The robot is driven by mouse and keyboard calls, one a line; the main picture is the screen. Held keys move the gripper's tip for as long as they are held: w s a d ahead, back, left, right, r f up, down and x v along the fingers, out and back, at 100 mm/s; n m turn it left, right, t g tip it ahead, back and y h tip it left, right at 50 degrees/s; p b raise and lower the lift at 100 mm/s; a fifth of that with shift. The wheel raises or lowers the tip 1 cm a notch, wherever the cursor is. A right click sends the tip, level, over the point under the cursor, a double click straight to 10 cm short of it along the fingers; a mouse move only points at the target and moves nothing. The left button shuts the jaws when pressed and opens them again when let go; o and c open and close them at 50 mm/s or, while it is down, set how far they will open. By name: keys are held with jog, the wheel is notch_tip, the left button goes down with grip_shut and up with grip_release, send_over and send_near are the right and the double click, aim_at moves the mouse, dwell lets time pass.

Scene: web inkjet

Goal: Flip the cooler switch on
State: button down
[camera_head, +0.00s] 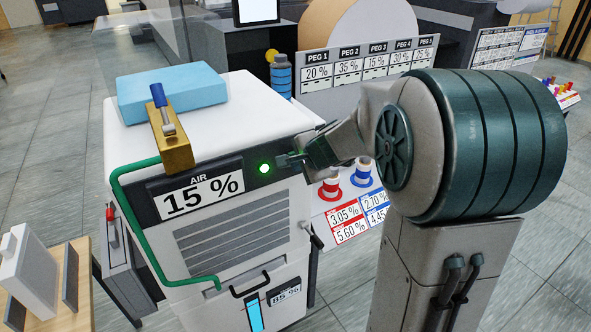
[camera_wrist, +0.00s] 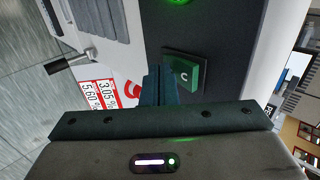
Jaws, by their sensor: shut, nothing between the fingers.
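The cooler (camera_head: 240,205) is a white cabinet with a dark front panel reading "AIR 15 %". A round green lamp (camera_head: 264,168) glows on that panel, and it also shows at the top of the wrist view (camera_wrist: 178,1). The cooler switch (camera_wrist: 186,72) is a green rocker with a pale symbol in a dark frame, beside the lamp. My gripper (camera_head: 287,160) is shut and empty at the panel, just right of the lamp. In the wrist view its fingertips (camera_wrist: 160,70) overlap the switch's edge; I cannot tell whether they touch it. The gripper partly hides the switch.
A brass valve block (camera_head: 171,145) with a blue lever and a light blue box (camera_head: 172,92) sit on top of the cooler. A green pipe (camera_head: 138,228) runs down its front. A wooden table (camera_head: 75,290) stands at left.

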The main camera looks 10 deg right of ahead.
jog(key=shift+d+r, duration=0.15)
jog(key=shift+d, duration=0.05)
jog(key=shift+a+r+p, duration=0.1)
jog(key=shift+r+p, duration=0.55)
jog(key=shift+r, duration=0.1)
jog(key=shift+s, duration=0.1)
jog(key=s+f+v, duration=0.1)
jog(key=v, duration=1.2)
jog(key=shift+s+d+f, duration=0.15)
jog(key=shift+s+d, duration=0.05)
jog(key=shift+d, duration=0.1)
